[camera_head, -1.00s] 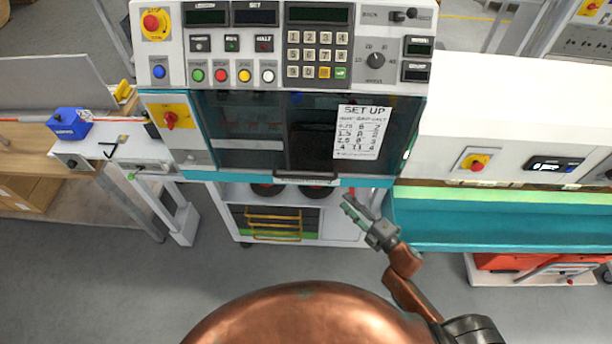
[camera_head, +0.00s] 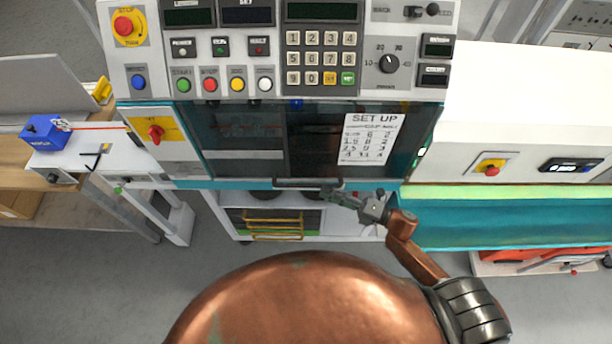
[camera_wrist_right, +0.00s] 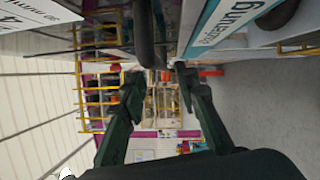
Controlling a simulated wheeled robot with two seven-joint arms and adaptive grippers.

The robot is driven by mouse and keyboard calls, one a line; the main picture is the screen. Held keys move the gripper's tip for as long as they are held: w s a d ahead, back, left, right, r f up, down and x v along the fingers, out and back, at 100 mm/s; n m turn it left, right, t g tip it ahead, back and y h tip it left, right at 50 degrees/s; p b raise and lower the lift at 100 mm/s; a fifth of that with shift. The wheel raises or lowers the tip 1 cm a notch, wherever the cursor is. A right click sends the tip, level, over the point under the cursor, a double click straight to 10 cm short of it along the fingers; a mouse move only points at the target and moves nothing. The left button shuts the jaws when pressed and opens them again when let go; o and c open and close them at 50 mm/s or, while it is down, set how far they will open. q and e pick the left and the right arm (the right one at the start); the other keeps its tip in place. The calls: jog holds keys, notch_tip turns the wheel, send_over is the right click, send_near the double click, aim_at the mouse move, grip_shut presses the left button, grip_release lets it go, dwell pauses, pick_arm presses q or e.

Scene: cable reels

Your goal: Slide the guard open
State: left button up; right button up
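The guard (camera_head: 250,150) is a dark see-through panel on the front of the machine, with a white SET UP sheet (camera_head: 370,138) on its right part. It looks closed. Its dark bar handle (camera_head: 308,183) runs along the lower edge. My right gripper (camera_head: 330,193) is just below the handle's right end. In the right wrist view my right gripper (camera_wrist_right: 157,85) has its two dark fingers apart. The handle (camera_wrist_right: 147,35) shows there beyond the fingertips, roughly in line with the gap, and nothing is between the fingers. My left gripper is not in view.
The control panel (camera_head: 300,50) with buttons and a keypad is above the guard. A white cart (camera_head: 345,222) with yellow racks stands under the machine. A teal trough (camera_head: 510,220) lies at the right. A blue box (camera_head: 45,131) sits on the left bench.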

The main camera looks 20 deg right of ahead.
aim_at(308, 185)
jog(key=p+x, duration=0.1)
jog(key=x, duration=0.5)
jog(key=shift+w+a+r, duration=0.15)
jog(key=shift+w+a, duration=0.25)
jog(key=shift+a, duration=0.1)
jog(key=c, duration=0.5)
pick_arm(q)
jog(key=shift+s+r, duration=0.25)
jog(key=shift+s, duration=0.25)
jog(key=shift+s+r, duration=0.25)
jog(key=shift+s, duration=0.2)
pick_arm(e)
grip_shut()
